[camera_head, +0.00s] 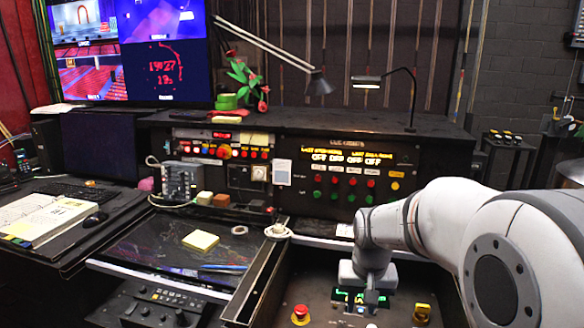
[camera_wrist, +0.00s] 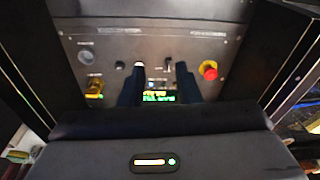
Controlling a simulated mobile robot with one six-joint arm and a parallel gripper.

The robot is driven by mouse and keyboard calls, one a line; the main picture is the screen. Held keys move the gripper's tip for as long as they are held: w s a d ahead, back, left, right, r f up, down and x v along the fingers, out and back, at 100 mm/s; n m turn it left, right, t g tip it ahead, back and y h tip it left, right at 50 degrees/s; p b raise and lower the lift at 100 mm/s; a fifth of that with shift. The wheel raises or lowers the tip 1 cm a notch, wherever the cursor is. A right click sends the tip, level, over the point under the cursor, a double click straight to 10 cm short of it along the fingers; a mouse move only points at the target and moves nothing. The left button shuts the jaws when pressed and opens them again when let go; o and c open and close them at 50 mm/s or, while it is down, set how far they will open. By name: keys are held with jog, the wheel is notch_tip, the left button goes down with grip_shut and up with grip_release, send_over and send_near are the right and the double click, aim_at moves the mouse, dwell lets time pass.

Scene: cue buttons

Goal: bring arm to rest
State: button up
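My white arm (camera_head: 440,225) reaches in from the right in the head view and bends down over a low dark control panel (camera_head: 325,298). My gripper (camera_head: 371,300) points down at the middle of this panel. In the wrist view my gripper (camera_wrist: 158,72) shows two dark fingers apart, with nothing between them but the panel behind. A small green-lit display (camera_wrist: 158,97) shows between and below the fingers. I cannot tell how close the fingertips are to the panel. The cue-light panel (camera_head: 300,190) with red and green buttons stands behind, left of my arm.
A red knob (camera_head: 300,314) and a yellow switch (camera_head: 422,312) flank my gripper on the low panel. A desk lamp (camera_head: 318,84) and a small lamp (camera_head: 368,82) stand above the console. A yellow notepad (camera_head: 201,241) lies on the left desk.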

jog(key=s+r+n+t+p, duration=0.1)
jog(key=s+r, duration=0.3)
jog(key=s, duration=1.2)
jog(key=shift+s+r, duration=0.15)
jog(key=shift+s, duration=0.2)
